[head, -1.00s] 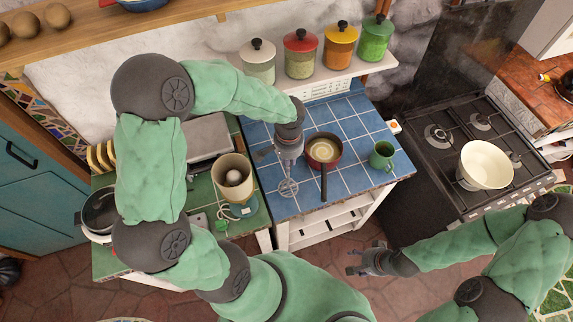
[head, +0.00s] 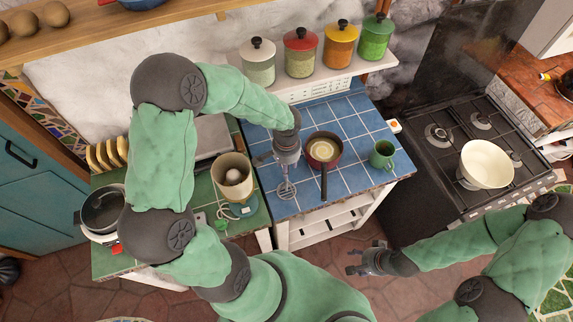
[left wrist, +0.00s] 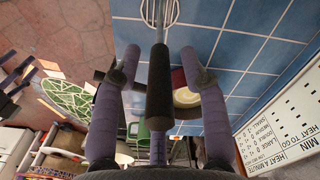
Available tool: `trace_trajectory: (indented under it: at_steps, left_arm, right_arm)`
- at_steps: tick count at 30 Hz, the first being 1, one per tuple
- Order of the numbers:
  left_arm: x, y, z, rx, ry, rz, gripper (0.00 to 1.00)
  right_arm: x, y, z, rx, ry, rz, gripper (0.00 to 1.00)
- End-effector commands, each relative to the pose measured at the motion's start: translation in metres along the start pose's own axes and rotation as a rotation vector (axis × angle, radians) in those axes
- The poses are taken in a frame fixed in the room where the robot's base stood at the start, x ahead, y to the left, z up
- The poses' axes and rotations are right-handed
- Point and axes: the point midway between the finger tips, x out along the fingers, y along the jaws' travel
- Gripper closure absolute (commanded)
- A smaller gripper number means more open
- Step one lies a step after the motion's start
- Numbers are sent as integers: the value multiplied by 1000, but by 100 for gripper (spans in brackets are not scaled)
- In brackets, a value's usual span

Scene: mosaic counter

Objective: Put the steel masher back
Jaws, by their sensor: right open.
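The steel masher (head: 286,188) points downward from my left gripper (head: 287,160), over the left part of the blue-tiled counter. Its round wire head is lowest; I cannot tell whether it touches the tiles. In the left wrist view the thin steel shaft (left wrist: 160,24) runs out beyond my left gripper (left wrist: 160,62), whose fingers are around the handle end. My right gripper (head: 366,262) is open and empty, low in front of the counter.
On the blue counter (head: 345,110) stand a red pan (head: 336,158), handle toward the front, and a green mug (head: 382,155). A cream container (head: 228,165) is at left. Lidded jars line the shelf behind. The stove (head: 455,200) holds a cream pot (head: 487,163).

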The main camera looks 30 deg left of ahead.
Motion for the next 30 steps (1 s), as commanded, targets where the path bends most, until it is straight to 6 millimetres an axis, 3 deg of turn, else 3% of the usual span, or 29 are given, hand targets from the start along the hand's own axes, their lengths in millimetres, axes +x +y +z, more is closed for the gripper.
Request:
trace_trajectory:
  at_steps: [11,24,30]
  left_arm:
    - [-6,0,0,0,0,0,56]
    - [-88,0,-1,-1,5,-1,56]
    - [-114,0,-1,0,2,-1,56]
  right_arm:
    - [-6,-2,0,0,0,0,43]
    - [-5,-2,0,0,0,0,43]
    - [-5,-2,0,0,0,0,43]
